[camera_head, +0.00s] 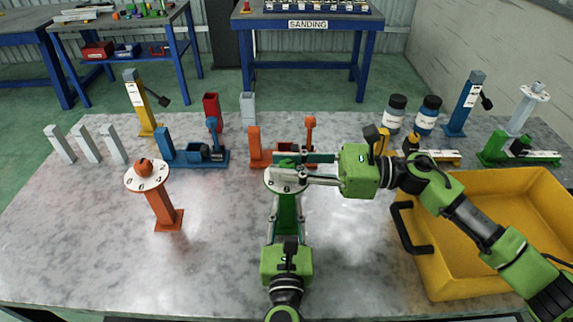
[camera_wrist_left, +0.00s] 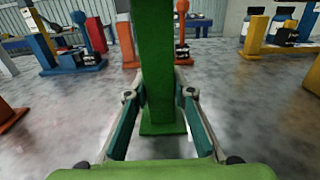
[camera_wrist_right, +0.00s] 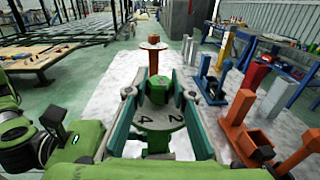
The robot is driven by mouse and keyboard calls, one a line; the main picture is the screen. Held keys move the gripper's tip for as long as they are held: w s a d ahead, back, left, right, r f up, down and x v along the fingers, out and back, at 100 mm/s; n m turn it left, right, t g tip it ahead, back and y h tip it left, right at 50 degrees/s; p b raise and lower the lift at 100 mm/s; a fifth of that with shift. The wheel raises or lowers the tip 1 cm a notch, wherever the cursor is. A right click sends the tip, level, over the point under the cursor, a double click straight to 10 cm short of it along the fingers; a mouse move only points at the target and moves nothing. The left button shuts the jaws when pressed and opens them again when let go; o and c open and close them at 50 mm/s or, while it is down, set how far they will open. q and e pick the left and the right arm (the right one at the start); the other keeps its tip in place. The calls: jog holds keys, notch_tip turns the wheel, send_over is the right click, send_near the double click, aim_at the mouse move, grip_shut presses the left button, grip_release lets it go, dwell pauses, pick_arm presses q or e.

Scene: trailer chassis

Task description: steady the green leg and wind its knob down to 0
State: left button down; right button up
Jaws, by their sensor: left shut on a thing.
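The green leg (camera_head: 288,214) stands upright on the grey table, with a white numbered dial (camera_head: 272,186) and a green knob (camera_wrist_right: 157,90) on top. My left gripper (camera_head: 287,232) is shut on the leg's post, one finger on each side; the post (camera_wrist_left: 156,70) also fills the middle of the left wrist view. My right gripper (camera_head: 287,168) comes in from the right at the top of the leg. In the right wrist view its fingers (camera_wrist_right: 156,84) stand apart on both sides of the knob. The digits 4 and 2 show on the dial (camera_wrist_right: 160,122); the reading is unclear.
An orange leg (camera_head: 163,205) with a dial stands to the left. Blue (camera_head: 195,160) and orange (camera_head: 256,155) fixtures stand behind. A yellow crate (camera_head: 480,280) takes up the right side, under my right arm. The table's front left is clear.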

jog(key=shift+n+g, duration=0.4)
jog(key=shift+g, duration=0.4)
jog(key=n+g, duration=0.2)
jog(key=g, duration=0.2)
jog(key=shift+w+n, duration=0.15)
jog(key=shift+n, duration=0.25)
jog(key=shift+n+g+h, duration=1.1)
jog(key=shift+n+g, duration=0.5)
jog(key=shift+g, duration=0.8)
jog(key=shift+n+g+h, duration=0.4)
jog(key=shift+g, duration=0.1)
jog(key=o, duration=1.1)
jog(key=shift+s, duration=0.2)
